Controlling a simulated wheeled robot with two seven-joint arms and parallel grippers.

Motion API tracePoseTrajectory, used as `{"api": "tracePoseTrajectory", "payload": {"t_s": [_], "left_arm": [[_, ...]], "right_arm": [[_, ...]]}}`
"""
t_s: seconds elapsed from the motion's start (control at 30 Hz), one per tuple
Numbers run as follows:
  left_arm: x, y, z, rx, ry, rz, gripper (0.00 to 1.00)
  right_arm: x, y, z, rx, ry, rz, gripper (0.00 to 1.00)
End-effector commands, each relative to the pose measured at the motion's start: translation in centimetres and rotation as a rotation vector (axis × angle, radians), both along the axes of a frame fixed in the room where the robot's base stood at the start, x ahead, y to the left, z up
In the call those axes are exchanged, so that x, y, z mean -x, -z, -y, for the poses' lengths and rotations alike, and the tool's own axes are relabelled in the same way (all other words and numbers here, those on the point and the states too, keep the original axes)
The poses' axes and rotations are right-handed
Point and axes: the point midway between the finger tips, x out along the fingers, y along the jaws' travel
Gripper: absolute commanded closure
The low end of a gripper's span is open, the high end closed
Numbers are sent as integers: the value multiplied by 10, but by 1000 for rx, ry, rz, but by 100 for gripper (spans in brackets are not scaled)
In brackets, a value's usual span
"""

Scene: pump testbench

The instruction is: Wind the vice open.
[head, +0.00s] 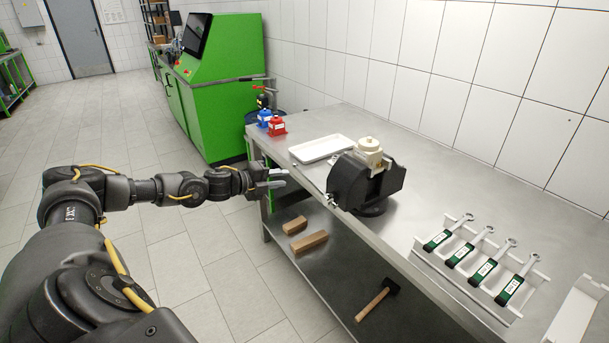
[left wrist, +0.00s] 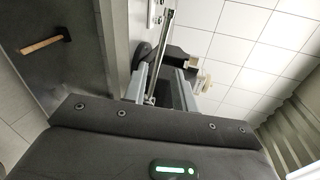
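The black vice (head: 360,186) stands on the near edge of the steel bench, with a cream pump part (head: 369,150) in its jaws. Its screw end and handle (head: 332,201) face my left arm. My left gripper (head: 275,179) is just left of the vice, off the bench edge, with its fingers pointing at it. In the left wrist view its two fingers (left wrist: 163,85) are apart, and a thin metal bar (left wrist: 157,65) shows between and beyond them. I cannot tell whether they touch it. The vice also shows there, behind the fingers (left wrist: 180,45). My right gripper is not in view.
A white tray (head: 322,149) lies behind the vice, with red (head: 277,126) and blue (head: 264,117) items further left. Several green-handled wrenches (head: 482,271) lie in a rack at right. A hammer (head: 376,300) and wooden blocks (head: 311,241) lie on the lower shelf.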

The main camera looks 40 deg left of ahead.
Motion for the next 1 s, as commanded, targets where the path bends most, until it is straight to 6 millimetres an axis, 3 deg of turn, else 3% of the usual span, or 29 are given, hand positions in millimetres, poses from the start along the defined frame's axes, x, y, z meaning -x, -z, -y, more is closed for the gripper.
{"api": "tracePoseTrajectory", "payload": {"t_s": [0.3,0.5,0.97,1.0], "left_arm": [[-55,11,18,4,1,2,73],[-81,20,25,2,0,1,73],[-91,25,28,0,0,0,73],[-91,25,28,0,0,0,78]], "right_arm": [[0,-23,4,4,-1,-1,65],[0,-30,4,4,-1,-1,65],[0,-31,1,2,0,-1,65],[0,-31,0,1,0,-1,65]]}}
